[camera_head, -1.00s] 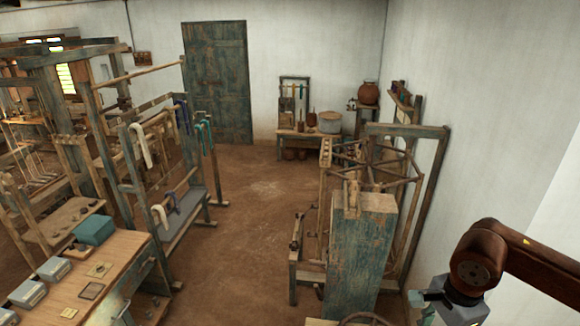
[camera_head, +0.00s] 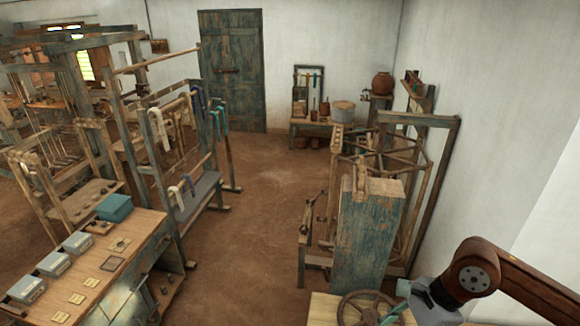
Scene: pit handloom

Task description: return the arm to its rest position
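My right arm (camera_head: 475,278) comes in from the lower right edge, its brown upper links bent downward. My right gripper (camera_head: 408,306) is at the end of its grey wrist, low in the view beside a spoked wooden wheel (camera_head: 366,308). The fingers are too small and too near the bottom edge to tell whether they are open or shut. I see nothing held in it. My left arm and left gripper are not in view.
A wooden table (camera_head: 135,238) with a teal box (camera_head: 114,208) and several grey boxes stands at the left, before wooden loom frames (camera_head: 150,150). A blue-green cabinet (camera_head: 365,235) and a wooden reel frame stand near my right arm. Brown floor (camera_head: 265,190) between them is clear.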

